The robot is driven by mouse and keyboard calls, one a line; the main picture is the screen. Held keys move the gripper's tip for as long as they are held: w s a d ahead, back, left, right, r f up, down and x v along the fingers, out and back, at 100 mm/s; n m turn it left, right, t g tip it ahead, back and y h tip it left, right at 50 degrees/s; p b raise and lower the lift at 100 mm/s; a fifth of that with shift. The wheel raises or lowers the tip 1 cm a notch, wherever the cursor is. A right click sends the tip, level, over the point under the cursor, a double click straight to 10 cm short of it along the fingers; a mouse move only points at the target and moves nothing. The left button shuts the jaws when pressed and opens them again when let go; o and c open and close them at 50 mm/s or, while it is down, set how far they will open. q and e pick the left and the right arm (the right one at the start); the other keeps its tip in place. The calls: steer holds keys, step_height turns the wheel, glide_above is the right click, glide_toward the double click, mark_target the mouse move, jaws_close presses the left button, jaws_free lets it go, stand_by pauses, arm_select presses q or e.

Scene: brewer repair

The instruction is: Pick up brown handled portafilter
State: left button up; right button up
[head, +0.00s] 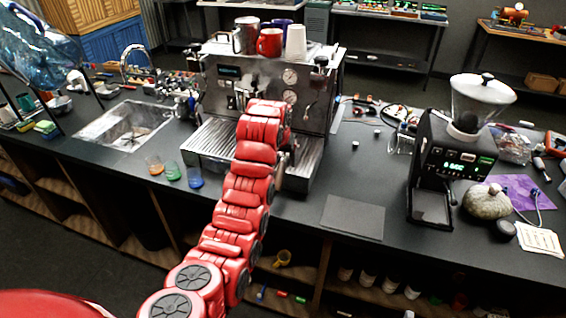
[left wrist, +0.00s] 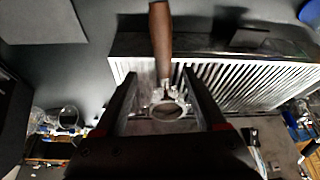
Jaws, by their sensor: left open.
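The brown-handled portafilter (left wrist: 160,42) shows in the left wrist view, its brown handle pointing to the top and its round metal part lower down. My left gripper (left wrist: 160,76) is open, with one finger on each side of the portafilter's metal neck. I see a gap on both sides of the neck. In the head view my red left arm reaches to the front of the espresso machine (head: 225,85). The arm hides most of the gripper and the portafilter there. My right gripper is in neither view.
The slotted drip tray (left wrist: 235,82) lies close beside the portafilter. A grinder (head: 455,150) stands to the right, with a dark mat (head: 352,217) between it and the machine. Small coloured cups (head: 172,171) stand left of my arm. Mugs (head: 269,42) stand on the machine.

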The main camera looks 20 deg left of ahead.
mark_target(281, 167)
arm_select(q)
steer(key=p+x, duration=0.3)
steer(key=x, duration=0.1)
steer(key=shift+a, duration=0.3)
steer(key=shift+w+f, duration=0.15)
steer(key=shift+f, duration=0.45)
jaws_close()
steer(key=shift+r, duration=0.1)
stand_by(0.5)
